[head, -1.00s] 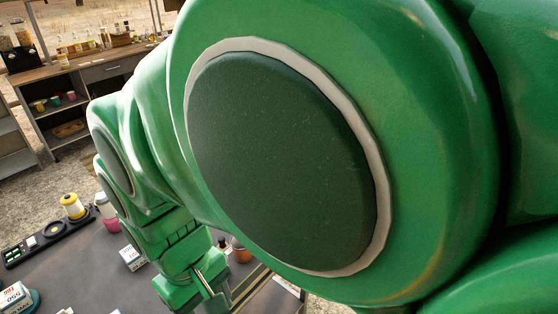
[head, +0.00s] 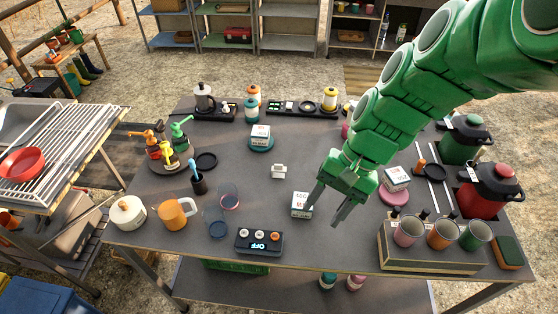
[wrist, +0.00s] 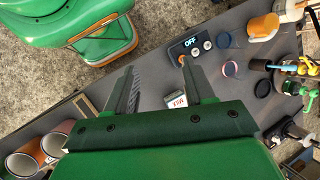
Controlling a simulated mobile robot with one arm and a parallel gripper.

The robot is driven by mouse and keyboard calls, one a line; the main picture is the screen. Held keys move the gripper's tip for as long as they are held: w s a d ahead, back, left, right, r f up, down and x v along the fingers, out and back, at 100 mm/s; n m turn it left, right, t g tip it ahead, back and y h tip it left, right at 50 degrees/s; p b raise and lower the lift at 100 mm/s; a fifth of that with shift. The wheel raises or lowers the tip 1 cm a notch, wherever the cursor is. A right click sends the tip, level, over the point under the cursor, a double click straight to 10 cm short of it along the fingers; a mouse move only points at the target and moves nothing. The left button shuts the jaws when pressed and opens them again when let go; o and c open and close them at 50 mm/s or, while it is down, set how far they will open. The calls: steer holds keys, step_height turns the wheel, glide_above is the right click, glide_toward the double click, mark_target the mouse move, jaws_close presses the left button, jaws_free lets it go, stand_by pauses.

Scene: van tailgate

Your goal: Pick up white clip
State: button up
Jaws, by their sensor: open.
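A small white object that looks like the white clip (head: 278,171) lies alone near the middle of the dark table (head: 330,240) in the head view. My gripper (head: 326,208) is to the right and front of it, apart from it, fingers pointing down and spread. A small white box (head: 300,204) with print stands close to the left finger; it also shows near the right finger in the wrist view (wrist: 175,101). My gripper (wrist: 158,68) is open there, with nothing held. I cannot make out the clip in the wrist view.
A display device (head: 259,242) sits at the front edge, and clear cups (head: 215,223) stand left of it. A teal dish (head: 261,143) with a box is behind the clip. A cup rack (head: 430,258) is at front right. The table around the clip is bare.

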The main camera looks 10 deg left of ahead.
steer(key=w+a+f+m+y, duration=0.2)
steer(key=w+a+m+y, duration=0.1)
steer(key=w+a, duration=0.3)
steer(key=m+t+y, duration=0.3)
steer(key=m+y, duration=0.3)
steer(key=m, duration=0.6)
glide_toward(275, 168)
steer(key=a, duration=0.1)
steer(key=a+f, duration=0.1)
steer(key=w+a, duration=0.1)
steer(key=shift+a+f, duration=0.1)
steer(key=shift+f, duration=0.05)
steer(key=shift+a+f, duration=0.25)
steer(key=shift+a, duration=0.05)
steer(key=shift+s+x, duration=0.2)
steer(key=shift+x, duration=1.3)
steer(key=shift+s+x, duration=0.2)
steer(key=shift+x, duration=1.3)
steer(key=shift+a+f, duration=0.3)
steer(key=shift+a, duration=0.2)
jaws_close()
